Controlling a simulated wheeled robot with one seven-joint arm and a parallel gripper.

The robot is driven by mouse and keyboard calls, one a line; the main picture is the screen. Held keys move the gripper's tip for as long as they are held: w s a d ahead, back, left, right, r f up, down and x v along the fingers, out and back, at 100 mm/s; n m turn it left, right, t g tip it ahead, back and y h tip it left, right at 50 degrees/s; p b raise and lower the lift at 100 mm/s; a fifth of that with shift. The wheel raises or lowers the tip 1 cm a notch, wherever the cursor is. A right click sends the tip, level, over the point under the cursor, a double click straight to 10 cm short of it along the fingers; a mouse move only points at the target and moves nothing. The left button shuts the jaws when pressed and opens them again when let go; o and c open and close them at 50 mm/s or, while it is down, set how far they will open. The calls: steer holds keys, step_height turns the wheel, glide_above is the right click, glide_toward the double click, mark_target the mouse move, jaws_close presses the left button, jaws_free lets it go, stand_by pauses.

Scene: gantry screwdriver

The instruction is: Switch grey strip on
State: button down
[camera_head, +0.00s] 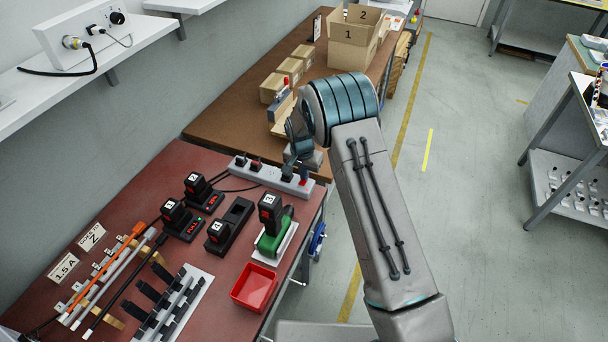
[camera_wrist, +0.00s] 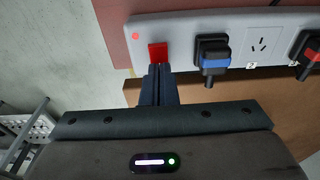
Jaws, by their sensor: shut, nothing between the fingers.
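The grey power strip (camera_head: 270,175) lies at the far edge of the red-brown table in the head view. In the wrist view the strip (camera_wrist: 185,30) runs across the top, with a red rocker switch (camera_wrist: 157,51) near its left end and a small bright red dot beside the switch. My gripper (camera_wrist: 158,68) is shut and empty, its fingertips right at the lower edge of the red switch. I cannot tell whether they touch it. In the head view my gripper (camera_head: 301,166) is partly hidden by my arm, over the strip's right end.
A black plug with a blue band (camera_wrist: 212,58) sits in the strip beside the switch. A green tool (camera_head: 272,232), black chargers and a red bin (camera_head: 254,287) stand nearby on the table. Cardboard boxes (camera_head: 290,70) stand on the brown table behind.

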steer(key=shift+s+f, duration=0.15)
steer(key=shift+s+a, duration=0.3)
steer(key=shift+s, duration=0.35)
steer(key=shift+r, duration=0.2)
steer(key=shift+r, duration=0.55)
step_height(320, 180, up, 13)
steer(key=s+b, duration=0.1)
steer(key=shift+s+a, duration=0.25)
steer(key=shift+a, duration=0.05)
steer(key=shift+f, duration=0.15)
